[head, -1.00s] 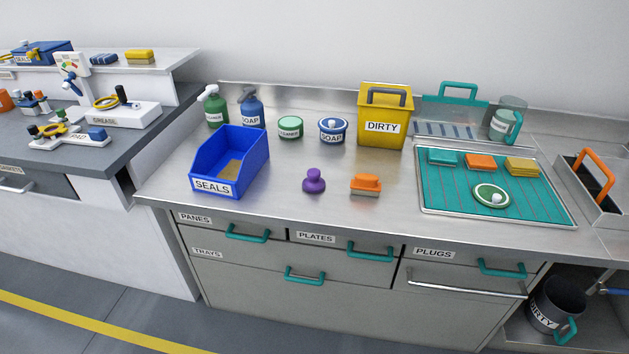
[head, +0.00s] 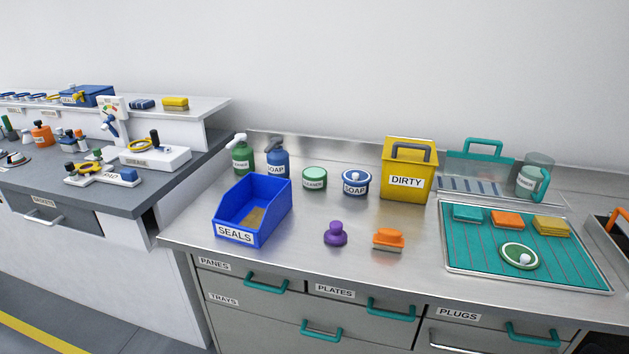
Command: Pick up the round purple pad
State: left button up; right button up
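The round purple pad (head: 335,234) stands on the steel counter, with a round knob on top of a wider base. Neither of my grippers shows in the head view.
A tray with a teal mat (head: 487,248) lies to the right. The counter in front of the pad is clear down to its front edge.

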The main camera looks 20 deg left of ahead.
aim_at(335, 236)
jog(key=i+j+z, duration=0.1)
jog(key=j+z, duration=0.15)
jog(key=i+j+z, duration=0.2)
jog(key=j, duration=0.2)
jog(key=j+z, duration=0.25)
jog(key=k+j, duration=0.05)
jog(key=j, duration=0.05)
